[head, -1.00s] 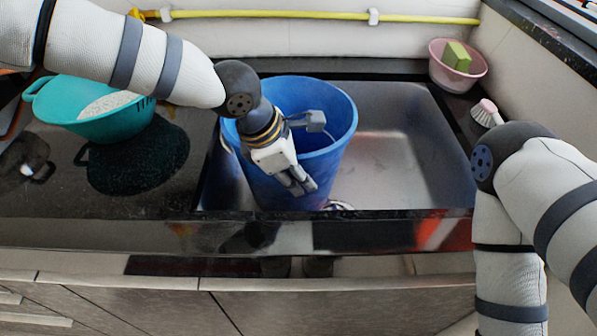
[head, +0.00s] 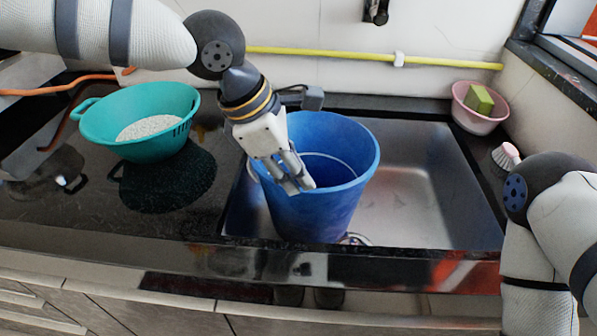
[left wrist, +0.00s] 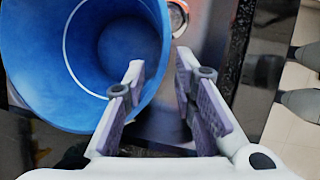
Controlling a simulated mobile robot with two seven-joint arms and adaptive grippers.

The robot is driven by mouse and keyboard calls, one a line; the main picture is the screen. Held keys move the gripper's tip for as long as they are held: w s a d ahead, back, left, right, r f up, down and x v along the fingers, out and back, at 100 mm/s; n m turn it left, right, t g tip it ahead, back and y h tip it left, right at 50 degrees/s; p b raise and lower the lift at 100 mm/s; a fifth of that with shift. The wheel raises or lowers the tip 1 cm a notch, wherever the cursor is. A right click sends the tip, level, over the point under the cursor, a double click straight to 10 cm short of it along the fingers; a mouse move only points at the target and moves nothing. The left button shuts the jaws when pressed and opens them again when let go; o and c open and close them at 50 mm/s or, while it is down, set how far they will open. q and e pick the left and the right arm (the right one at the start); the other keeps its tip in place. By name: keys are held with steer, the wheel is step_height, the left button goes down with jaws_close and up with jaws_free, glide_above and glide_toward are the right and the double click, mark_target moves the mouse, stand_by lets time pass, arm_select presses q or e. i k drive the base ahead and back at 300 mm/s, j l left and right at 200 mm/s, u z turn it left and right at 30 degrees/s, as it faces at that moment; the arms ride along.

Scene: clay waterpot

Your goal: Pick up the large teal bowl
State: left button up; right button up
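The large teal bowl (head: 110,138), a colander-like bowl with side handles and pale grains inside, sits on the dark counter left of the sink. My left gripper (head: 300,186) is right of it, over the near left rim of a blue bucket. Its fingers point down and toward the front. The teal bowl does not show in that view. My right arm is at the right edge of the head view; its gripper is out of view.
The blue bucket (head: 322,205) stands in the left part of the metal sink (head: 425,185). A pink bowl with a green sponge (head: 480,99) stands at the back right corner, near a brush (head: 506,156). A yellow pipe (head: 330,53) runs along the back wall.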

mark_target(144, 123)
steer(key=k+j, duration=0.3)
steer(key=k, duration=0.15)
steer(key=k+j, duration=0.3)
steer(key=k, duration=0.15)
